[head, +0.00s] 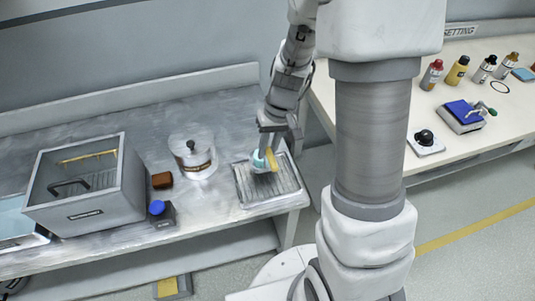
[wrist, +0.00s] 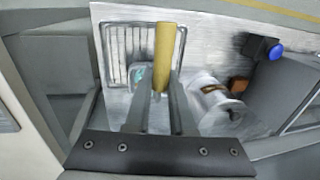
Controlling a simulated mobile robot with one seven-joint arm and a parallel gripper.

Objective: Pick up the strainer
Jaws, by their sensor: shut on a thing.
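My gripper (head: 269,148) is over the ridged metal drain tray (head: 246,194) at the right end of the steel counter. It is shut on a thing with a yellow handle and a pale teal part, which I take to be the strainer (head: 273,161). In the wrist view its yellow handle (wrist: 163,48) stands up between my gripper's fingers (wrist: 158,95). A teal patch (wrist: 140,78) shows beside the left finger. The strainer's full shape is partly hidden by the fingers, and I cannot tell whether it touches the tray.
A white lidded pot (head: 192,157), a brown block (head: 162,180), a dark box with a blue knob (head: 160,215) and a grey open bin (head: 86,212) stand left of the tray. A second table (head: 400,110) with several bottles is at right.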

